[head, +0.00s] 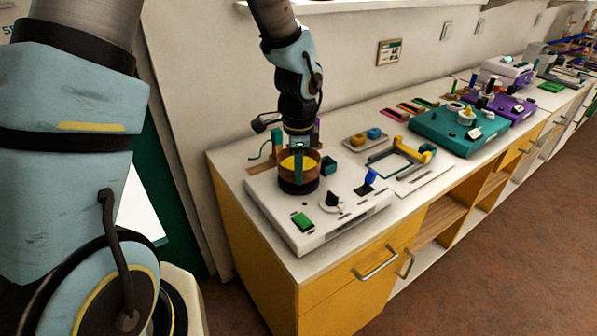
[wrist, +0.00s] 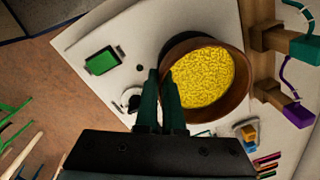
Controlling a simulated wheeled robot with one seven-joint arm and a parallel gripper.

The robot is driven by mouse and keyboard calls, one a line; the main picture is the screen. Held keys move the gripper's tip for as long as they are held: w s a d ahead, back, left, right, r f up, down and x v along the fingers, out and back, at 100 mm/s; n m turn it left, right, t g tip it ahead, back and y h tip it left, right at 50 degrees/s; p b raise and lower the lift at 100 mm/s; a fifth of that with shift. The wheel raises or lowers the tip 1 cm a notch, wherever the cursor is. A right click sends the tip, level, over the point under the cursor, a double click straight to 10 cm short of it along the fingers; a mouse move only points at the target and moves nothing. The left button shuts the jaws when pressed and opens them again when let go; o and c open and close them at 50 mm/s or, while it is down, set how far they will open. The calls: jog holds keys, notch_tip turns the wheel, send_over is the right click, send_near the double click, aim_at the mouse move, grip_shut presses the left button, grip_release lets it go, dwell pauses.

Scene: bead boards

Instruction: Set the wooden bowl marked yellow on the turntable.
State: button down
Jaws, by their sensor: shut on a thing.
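The wooden bowl (head: 313,166) is brown and filled with yellow beads; in the wrist view the bowl (wrist: 240,98) shows its round rim and the yellow fill. My gripper (head: 298,168) is shut on the bowl's near rim, one finger inside and one outside, as the fingers (wrist: 160,85) show in the wrist view. The dark round turntable (head: 297,188) on the white board is directly below the bowl and mostly hidden by it. I cannot tell whether the bowl touches it or hangs slightly above.
The white board (head: 343,218) also carries a green block (head: 302,221), a dark knob (head: 332,200) and a blue lever (head: 369,179). A tray with coloured blocks (head: 366,140) and a teal board (head: 440,132) lie farther right.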

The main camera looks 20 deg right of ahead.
jog(key=shift+f, duration=0.15)
jog(key=shift+f+b, duration=0.35)
jog(key=shift+f, duration=0.1)
dwell(0.6)
jog(key=c, duration=1)
grip_release()
jog(key=shift+o, duration=0.2)
notch_tip(320, 180, up, 7)
jog(key=p, duration=0.6)
jog(key=shift+p, duration=0.3)
